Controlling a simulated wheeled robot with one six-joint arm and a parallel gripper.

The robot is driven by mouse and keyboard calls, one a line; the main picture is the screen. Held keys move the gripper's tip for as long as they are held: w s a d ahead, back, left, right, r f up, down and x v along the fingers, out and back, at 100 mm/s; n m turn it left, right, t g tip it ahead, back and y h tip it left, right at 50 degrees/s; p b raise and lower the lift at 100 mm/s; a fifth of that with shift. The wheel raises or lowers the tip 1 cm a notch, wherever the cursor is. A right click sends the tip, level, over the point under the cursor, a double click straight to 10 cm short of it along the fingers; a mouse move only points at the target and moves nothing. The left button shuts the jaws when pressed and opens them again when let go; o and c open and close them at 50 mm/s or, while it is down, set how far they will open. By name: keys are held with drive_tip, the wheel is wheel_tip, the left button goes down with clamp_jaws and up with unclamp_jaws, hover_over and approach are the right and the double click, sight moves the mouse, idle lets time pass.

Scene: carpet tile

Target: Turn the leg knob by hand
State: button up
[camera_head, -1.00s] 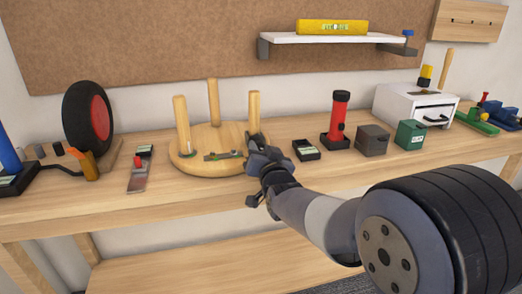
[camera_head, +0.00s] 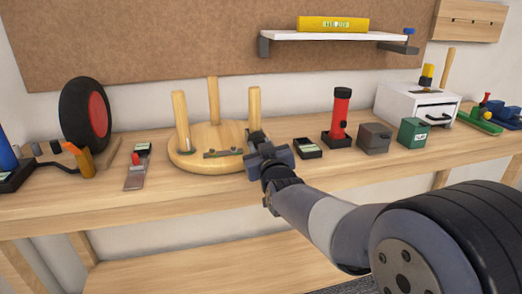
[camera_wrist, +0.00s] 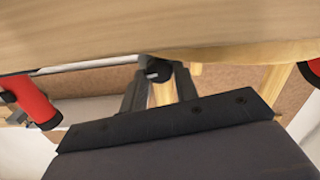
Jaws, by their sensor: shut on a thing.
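A round wooden stool seat (camera_head: 208,160) lies on the bench with its three legs pointing up. The right leg (camera_head: 254,105) stands at the seat's right edge. My gripper (camera_head: 255,136) is at the foot of this leg, coming from the front right. In the wrist view my gripper (camera_wrist: 158,72) is shut on a small dark knob (camera_wrist: 157,69), with one finger on each side. The knob is hidden behind the gripper in the head view.
A black tray (camera_head: 308,148), a red torch (camera_head: 341,115) and grey and green boxes stand to the right on the bench. A brush (camera_head: 136,172) and a wheel (camera_head: 85,115) are to the left. The bench front is clear.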

drive_tip(key=shift+n, duration=0.6)
drive_tip(key=o, duration=1)
drive_tip(key=shift+c, duration=0.2)
drive_tip(key=shift+s, duration=0.1)
drive_tip(key=v, duration=1)
drive_tip(key=shift+s+p, duration=0.35)
drive_tip(key=shift+p, duration=0.05)
drive_tip(key=shift+d, duration=0.1)
